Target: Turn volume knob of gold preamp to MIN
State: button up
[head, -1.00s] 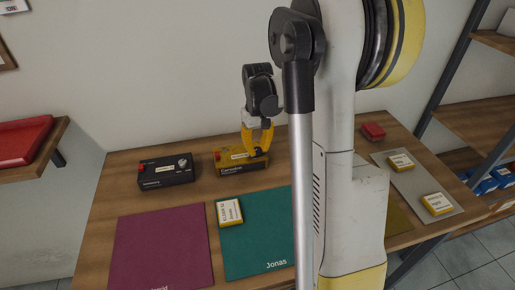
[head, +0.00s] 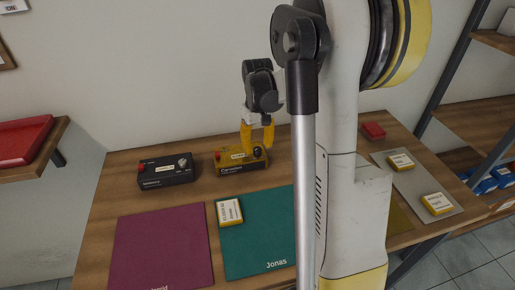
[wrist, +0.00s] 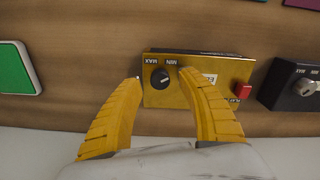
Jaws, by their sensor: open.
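The gold preamp (head: 228,164) sits on the wooden table. It also shows in the wrist view (wrist: 190,97), with a red button (wrist: 243,91) at its right end. Its black volume knob (wrist: 160,79) is near the other end, with MAX and MIN lettering beside it. The knob's exact pointer direction is too small to tell. My gripper (wrist: 160,76) is open, its yellow fingers on either side of the knob in the wrist view and apart from it. In the head view my gripper (head: 257,147) points down over the knob (head: 257,153).
A black preamp (head: 166,171) with a silver knob stands left of the gold one. A maroon mat (head: 163,250) and a green mat (head: 258,245) lie in front. A small yellow-edged box (head: 229,212) lies on the green mat. A red box (head: 373,130) is farther right.

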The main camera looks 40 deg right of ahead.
aim_at(258, 149)
notch_tip(258, 149, up, 11)
dwell(0.3)
dwell(0.4)
